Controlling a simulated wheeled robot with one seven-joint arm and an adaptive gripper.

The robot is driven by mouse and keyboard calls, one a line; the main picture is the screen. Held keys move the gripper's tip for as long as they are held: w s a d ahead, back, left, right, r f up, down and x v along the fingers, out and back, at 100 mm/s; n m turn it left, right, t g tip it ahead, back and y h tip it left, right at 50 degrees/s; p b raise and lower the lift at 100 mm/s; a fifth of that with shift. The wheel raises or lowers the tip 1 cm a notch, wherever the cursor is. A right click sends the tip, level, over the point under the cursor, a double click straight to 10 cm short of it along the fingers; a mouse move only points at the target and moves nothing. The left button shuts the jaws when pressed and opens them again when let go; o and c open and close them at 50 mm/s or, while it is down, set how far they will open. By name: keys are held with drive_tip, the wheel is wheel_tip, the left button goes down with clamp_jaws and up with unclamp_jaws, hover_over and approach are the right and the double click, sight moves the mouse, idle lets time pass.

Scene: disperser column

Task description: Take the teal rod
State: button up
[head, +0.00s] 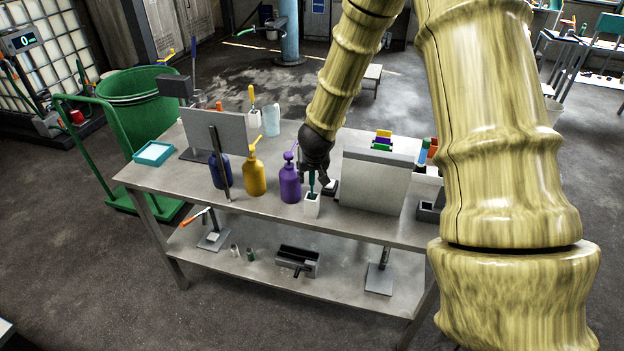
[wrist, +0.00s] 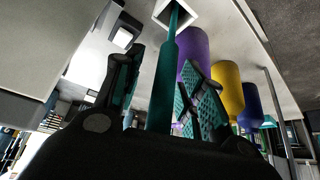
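The teal rod (head: 312,181) stands upright in a small white square holder (head: 312,207) near the front edge of the table. In the wrist view the teal rod (wrist: 163,75) runs between the two fingers, and its far end enters the white holder (wrist: 190,14). My gripper (head: 318,180) comes down on the rod from above. In the wrist view my gripper (wrist: 164,60) is open, with one finger on each side of the rod and visible gaps between the pads and it. The rod's near end is hidden behind the gripper body.
A purple pump bottle (head: 290,182) stands close left of the holder, with yellow (head: 255,174) and blue (head: 219,173) bottles beyond. A grey upright panel (head: 374,182) stands close on the right. The table (head: 385,229) has a narrow bare strip in front.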

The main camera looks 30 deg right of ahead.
clamp_jaws()
drive_tip(key=shift+r, duration=0.1)
